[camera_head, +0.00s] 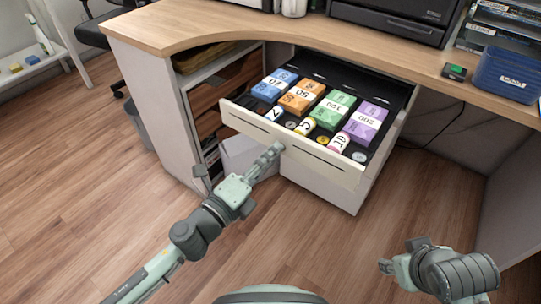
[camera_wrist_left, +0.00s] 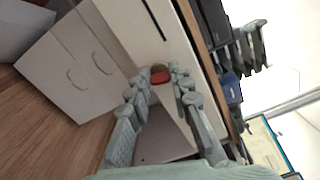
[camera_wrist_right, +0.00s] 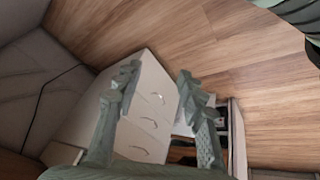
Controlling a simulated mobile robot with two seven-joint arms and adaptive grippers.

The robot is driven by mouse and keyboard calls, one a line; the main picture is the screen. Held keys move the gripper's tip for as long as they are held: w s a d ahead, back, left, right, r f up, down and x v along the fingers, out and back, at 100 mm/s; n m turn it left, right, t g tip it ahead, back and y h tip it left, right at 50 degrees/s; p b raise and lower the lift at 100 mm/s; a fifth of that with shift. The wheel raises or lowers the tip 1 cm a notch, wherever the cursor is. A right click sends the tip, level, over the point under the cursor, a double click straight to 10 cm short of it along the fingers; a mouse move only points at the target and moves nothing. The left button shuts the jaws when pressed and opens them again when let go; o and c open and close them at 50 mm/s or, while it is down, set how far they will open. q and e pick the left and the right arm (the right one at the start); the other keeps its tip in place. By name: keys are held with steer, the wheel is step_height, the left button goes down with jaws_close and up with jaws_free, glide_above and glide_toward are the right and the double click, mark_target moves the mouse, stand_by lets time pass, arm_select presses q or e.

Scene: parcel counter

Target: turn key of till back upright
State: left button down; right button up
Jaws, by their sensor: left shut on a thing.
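The till is a drawer (camera_head: 290,145) that stands pulled out under the counter, with banknote stacks and coin rolls inside. My left gripper (camera_head: 276,149) reaches its front face. In the left wrist view, a small red piece with a brownish part above it, apparently the key (camera_wrist_left: 161,78), sits between the fingertips of the left gripper (camera_wrist_left: 163,72), which is shut on it. The key is hidden in the head view, and I cannot tell its exact angle. My right gripper (camera_head: 388,262) is low at the right, away from the till. Its fingers (camera_wrist_right: 155,75) are apart and empty.
The wooden counter (camera_head: 190,28) runs above the drawer. A blue box (camera_head: 505,76) and a small dark device with a green top (camera_head: 455,71) stand on it at the right. A grey bin (camera_head: 138,122) is at the left. The floor in front is clear.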

arm_select(q)
steer(key=shift+n+p, duration=0.35)
steer(key=shift+n, duration=1.25)
arm_select(e)
steer(key=shift+s+d+f+g, duration=0.6)
steer(key=shift+s+d, duration=0.1)
steer(key=shift+s, duration=0.15)
arm_select(q)
steer(key=c, duration=1.4)
jaws_free()
steer(key=shift+o, duration=0.2)
steer(key=v, duration=0.7)
steer(key=shift+s+a, duration=0.2)
